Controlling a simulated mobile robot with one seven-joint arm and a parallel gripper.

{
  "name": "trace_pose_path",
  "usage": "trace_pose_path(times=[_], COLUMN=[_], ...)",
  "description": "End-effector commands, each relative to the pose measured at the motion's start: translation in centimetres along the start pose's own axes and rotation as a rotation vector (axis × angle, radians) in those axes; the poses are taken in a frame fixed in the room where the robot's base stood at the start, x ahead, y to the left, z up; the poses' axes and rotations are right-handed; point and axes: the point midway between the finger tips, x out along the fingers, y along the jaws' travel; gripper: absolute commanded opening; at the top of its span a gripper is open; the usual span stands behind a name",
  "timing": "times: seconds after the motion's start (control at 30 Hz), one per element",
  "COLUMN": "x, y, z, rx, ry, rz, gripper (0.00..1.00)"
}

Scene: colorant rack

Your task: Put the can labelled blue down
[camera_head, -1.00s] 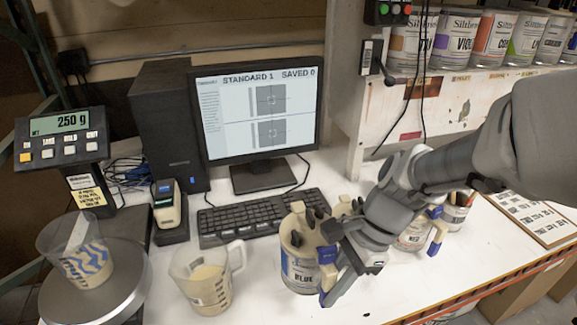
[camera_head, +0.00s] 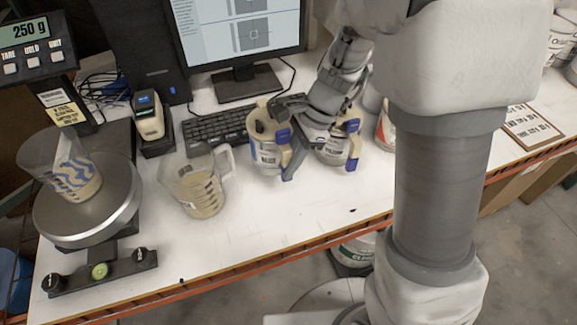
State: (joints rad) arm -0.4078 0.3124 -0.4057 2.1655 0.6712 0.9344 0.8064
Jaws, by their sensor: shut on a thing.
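The can labelled blue (camera_head: 265,155) is a cream-topped can with a pale label, near the middle of the white counter in front of the keyboard. A cream grip piece with a blue part is on its right side. My gripper (camera_head: 288,152) is shut on that piece, its dark fingers at the can's right side. The can looks upright, with its base at or very near the counter; I cannot tell whether it touches. My wrist hides part of its rim and the space behind.
A similar can (camera_head: 335,152) stands close on the right, partly behind my gripper. A clear measuring jug (camera_head: 200,190) is on the left. A scale (camera_head: 85,215) with a patterned cup (camera_head: 75,180) stands farther left. The counter's front middle is clear.

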Motion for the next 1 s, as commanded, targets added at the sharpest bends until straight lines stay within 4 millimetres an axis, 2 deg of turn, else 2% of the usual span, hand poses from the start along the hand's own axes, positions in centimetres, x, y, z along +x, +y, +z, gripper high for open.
trace_pose_path(times=[0.23, 0.6, 0.63, 0.8, 1.0], x=[2.9, 3.2, 3.3, 3.2, 3.2], y=[0.1, 0.0, 0.1, 0.1, 0.1], z=[-1.3, -1.5, -1.5, -1.5, -1.5], rx=[0.002, 0.001, 0.002, 0.002, 0.002], ry=[0.000, 0.000, 0.001, 0.001, 0.001], rz=[0.001, -0.002, 0.002, 0.002, 0.002], gripper=[0.00, 0.00, 0.24, 0.52, 0.52])
